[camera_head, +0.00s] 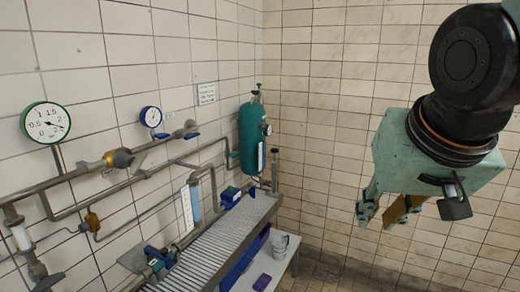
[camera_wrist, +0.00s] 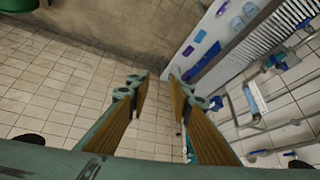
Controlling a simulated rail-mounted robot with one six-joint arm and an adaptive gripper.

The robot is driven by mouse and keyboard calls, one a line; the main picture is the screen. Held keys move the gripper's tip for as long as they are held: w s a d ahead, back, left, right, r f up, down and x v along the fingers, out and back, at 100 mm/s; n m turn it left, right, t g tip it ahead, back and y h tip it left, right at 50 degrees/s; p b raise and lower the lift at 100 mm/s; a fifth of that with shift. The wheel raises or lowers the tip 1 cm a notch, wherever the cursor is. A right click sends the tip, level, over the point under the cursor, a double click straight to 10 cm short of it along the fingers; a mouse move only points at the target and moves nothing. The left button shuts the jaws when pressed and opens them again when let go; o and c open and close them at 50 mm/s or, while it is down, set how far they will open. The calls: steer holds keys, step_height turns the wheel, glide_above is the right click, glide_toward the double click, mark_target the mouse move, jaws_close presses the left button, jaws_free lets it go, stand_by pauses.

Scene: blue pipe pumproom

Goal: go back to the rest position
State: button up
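My gripper (camera_head: 383,216) hangs at the right of the head view, in the air and clear of the pipes and the bench. In the wrist view, the two fingers of my gripper (camera_wrist: 157,78) stand apart with a visible gap. Only tiled floor and wall show between them, so it is open and holds nothing.
A slatted bench (camera_head: 215,245) runs along the left wall. Pipes with a large gauge (camera_head: 46,123), a small gauge (camera_head: 151,117) and valves are on that wall. A green cylinder (camera_head: 252,135) stands in the corner. A grey mug (camera_head: 280,245) sits low down. The right side is free.

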steer(key=s+f+n+g+b, duration=0.1)
steer(key=s+f, duration=0.2)
steer(key=s, duration=0.5)
steer(key=s+a+f+g+b, duration=0.1)
steer(key=s+f, duration=0.2)
steer(key=s, duration=0.6)
steer(key=shift+s+n+y+b, duration=0.2)
steer(key=shift+n+y+b, duration=0.1)
steer(key=shift+n+b, duration=0.1)
